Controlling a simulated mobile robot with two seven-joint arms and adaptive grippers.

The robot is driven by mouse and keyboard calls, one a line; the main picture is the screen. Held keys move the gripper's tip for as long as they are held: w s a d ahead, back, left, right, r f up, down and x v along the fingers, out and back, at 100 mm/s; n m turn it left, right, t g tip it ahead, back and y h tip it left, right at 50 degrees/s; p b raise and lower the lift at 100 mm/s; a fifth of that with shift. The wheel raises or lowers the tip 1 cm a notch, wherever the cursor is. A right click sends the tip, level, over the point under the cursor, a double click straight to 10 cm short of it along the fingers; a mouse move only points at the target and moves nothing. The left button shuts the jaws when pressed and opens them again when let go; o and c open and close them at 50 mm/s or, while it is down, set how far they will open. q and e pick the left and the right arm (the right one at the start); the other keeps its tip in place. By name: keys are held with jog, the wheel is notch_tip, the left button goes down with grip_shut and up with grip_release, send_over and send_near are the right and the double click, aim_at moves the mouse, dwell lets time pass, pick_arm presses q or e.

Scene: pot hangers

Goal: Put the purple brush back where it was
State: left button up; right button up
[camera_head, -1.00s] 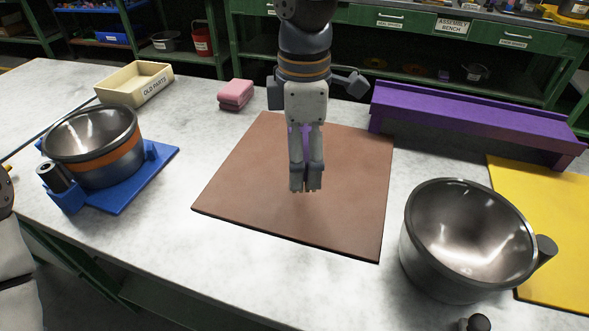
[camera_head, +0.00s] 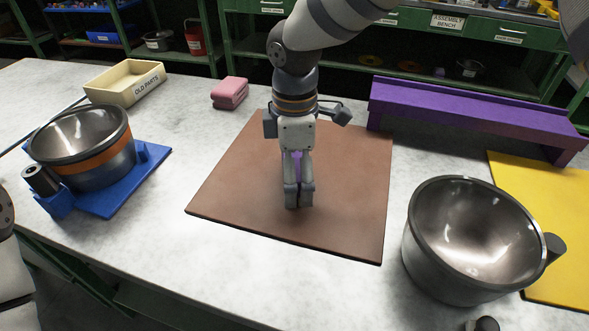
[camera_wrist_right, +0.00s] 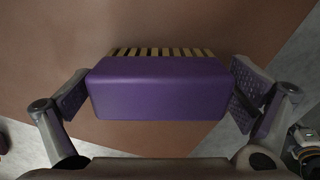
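The purple brush (camera_wrist_right: 158,88) sits between the two finger pads of my right gripper in the right wrist view, its pale bristles facing away from the camera. A pad meets each end of it, so the gripper is shut on it. In the head view my right gripper (camera_head: 298,197) points down over the brown mat (camera_head: 235,190), and a strip of the purple brush (camera_head: 297,164) shows between its fingers. I cannot tell whether the bristles touch the mat.
A purple bench-like rack (camera_head: 470,105) stands behind right. A metal pot (camera_head: 470,240) is at the front right beside a yellow mat (camera_head: 545,215). Another pot (camera_head: 85,150) sits on a blue base (camera_head: 130,185) at left. A pink block (camera_head: 230,92) and cream bin (camera_head: 122,85) are behind.

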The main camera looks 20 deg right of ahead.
notch_tip(320, 180, up, 12)
jog(key=shift+r, duration=0.2)
dwell(0.4)
